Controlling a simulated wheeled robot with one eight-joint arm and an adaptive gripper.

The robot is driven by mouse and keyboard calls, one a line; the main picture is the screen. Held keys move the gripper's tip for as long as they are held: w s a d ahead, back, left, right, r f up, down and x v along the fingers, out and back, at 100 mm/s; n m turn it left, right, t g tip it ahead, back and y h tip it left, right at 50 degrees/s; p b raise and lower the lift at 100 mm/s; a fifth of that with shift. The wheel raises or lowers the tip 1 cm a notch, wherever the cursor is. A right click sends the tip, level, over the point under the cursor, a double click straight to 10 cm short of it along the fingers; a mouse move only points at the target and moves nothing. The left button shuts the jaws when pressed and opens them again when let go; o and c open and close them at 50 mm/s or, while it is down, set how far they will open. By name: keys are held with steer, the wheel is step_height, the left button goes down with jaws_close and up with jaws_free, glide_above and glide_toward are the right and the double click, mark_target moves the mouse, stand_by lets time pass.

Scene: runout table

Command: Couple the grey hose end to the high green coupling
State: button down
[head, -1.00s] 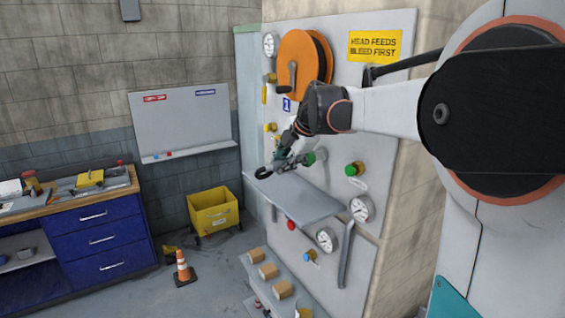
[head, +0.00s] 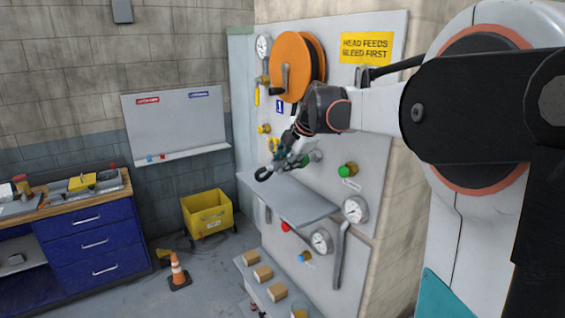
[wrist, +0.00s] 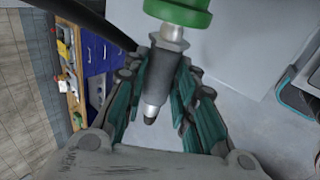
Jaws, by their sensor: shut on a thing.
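My gripper (wrist: 170,75) is shut on the grey hose end (wrist: 164,62), which sits between the teal finger pads with a metal tip showing below. A green coupling (wrist: 178,12) with a pale metal stub is at the top of the wrist view, in line with the hose end. The stub meets the grey collar in the picture; whether they are joined I cannot tell. In the head view my gripper (head: 281,161) is in front of the panel, left of the high green coupling (head: 317,156), which is partly hidden. A dark hose loop shows at the gripper.
A second green fitting (head: 347,170) is to the right on the panel (head: 380,120). A grey shelf (head: 290,198) juts out below my gripper. Gauges (head: 355,209) and an orange reel (head: 291,62) are close by. A yellow bin (head: 207,212) and cone (head: 178,272) stand on the floor.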

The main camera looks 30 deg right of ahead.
steer(key=shift+d, duration=0.7)
steer(key=c, duration=1.2)
jaws_free()
steer(key=shift+d, duration=0.15)
steer(key=shift+v, duration=3.8)
